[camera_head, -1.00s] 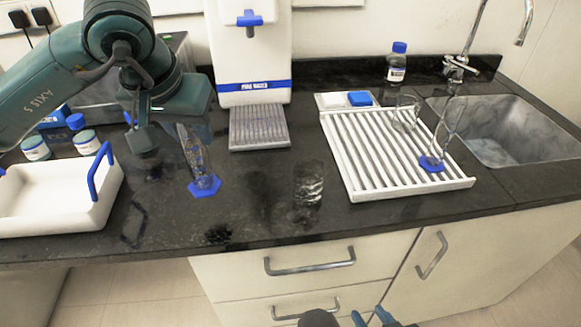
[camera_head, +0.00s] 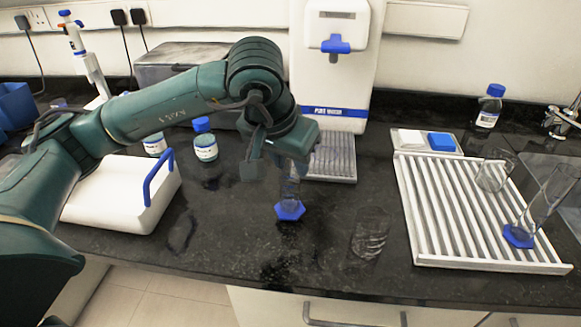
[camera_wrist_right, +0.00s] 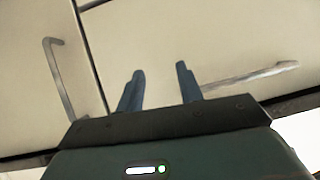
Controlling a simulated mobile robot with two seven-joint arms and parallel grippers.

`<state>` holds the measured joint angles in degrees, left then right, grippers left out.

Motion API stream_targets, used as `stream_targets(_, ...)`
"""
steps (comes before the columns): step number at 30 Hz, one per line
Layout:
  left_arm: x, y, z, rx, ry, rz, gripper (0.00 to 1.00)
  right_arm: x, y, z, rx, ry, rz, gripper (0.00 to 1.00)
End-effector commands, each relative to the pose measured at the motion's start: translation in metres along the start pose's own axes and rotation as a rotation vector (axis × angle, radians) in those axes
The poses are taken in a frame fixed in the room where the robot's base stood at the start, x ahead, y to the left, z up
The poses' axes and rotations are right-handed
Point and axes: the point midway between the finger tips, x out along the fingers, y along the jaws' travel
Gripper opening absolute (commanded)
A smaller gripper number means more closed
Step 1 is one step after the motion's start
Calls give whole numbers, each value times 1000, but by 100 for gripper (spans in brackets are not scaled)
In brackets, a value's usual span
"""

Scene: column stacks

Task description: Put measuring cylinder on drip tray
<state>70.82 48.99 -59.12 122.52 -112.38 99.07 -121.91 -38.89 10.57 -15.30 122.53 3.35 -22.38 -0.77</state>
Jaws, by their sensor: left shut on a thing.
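A clear measuring cylinder (camera_head: 290,190) with a blue hexagonal base is near the front left of the drip tray (camera_head: 335,166), apart from it in the head view. It looks about upright; I cannot tell whether its base touches the counter. My left gripper (camera_head: 286,165) is shut on its upper part, and the arm hides the top. The drip tray is a grey ribbed plate below the white water dispenser (camera_head: 337,75), partly covered by my left wrist. My right gripper (camera_wrist_right: 158,78) is open and empty in the right wrist view, in front of the cabinet fronts.
A clear glass beaker (camera_head: 370,238) stands right of the cylinder. A white drainer (camera_head: 425,225) holds another glass and a second blue-based cylinder (camera_head: 519,237). The drip tray's top looks empty.

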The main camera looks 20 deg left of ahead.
Motion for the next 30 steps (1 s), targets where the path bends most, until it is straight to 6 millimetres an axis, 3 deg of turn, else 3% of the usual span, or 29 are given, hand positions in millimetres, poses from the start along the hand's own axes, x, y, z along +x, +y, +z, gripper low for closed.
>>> stream_targets(4,17,0,7,0,-1,1,0,0,1,-1,-2,0,3,36)
stream_targets(14,22,0,9,1,2,0,0,4,2,3,6,4,6,36)
stream_targets(15,21,0,9,1,1,0,32,4,2,3,10,5,5,36)
stream_targets(23,20,0,8,1,0,0,53,4,2,0,14,7,6,36)
stream_targets(30,19,0,8,1,0,0,53,3,2,-1,13,8,6,36)
